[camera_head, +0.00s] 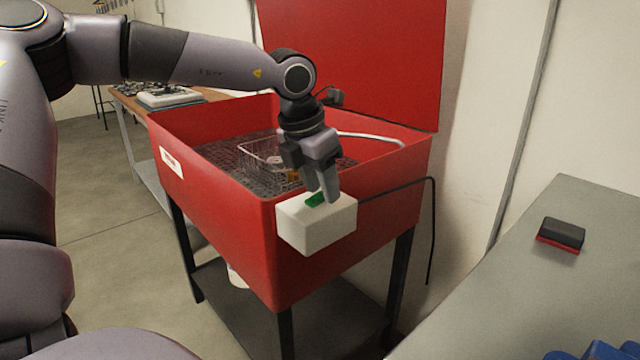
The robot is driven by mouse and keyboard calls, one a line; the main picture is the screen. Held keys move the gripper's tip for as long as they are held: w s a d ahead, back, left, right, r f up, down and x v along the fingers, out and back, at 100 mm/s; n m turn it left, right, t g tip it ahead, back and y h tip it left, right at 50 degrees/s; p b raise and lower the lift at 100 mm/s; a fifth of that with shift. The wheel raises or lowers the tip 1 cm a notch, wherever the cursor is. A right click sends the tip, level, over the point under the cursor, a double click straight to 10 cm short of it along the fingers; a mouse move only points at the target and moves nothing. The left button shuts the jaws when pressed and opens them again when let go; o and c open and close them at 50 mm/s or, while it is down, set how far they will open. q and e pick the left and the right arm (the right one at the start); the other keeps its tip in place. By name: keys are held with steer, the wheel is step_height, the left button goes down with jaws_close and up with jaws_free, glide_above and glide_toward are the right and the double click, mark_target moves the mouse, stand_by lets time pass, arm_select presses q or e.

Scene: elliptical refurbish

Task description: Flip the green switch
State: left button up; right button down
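The green switch (315,200) sits on top of a white box (317,226) at the near right corner of a red bin. My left gripper (329,196) points down over the box, with its fingertips at or just above the switch's right side. I cannot tell whether they touch it. The fingers look close together, and any gap between them is hard to see. My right gripper is not in view.
The red bin (225,213) stands on dark legs with its red lid raised (365,60). A wire basket (262,156) is inside. A black cable (432,225) runs from the white box. At right, a grey table (480,310) holds a black and red block (561,234).

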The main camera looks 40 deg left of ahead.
mark_target(310, 201)
arm_select(q)
steer(key=shift+r, duration=0.1)
steer(key=p+v, duration=0.1)
steer(key=v, duration=0.6)
steer(key=shift+s, duration=0.1)
stand_by(0.7)
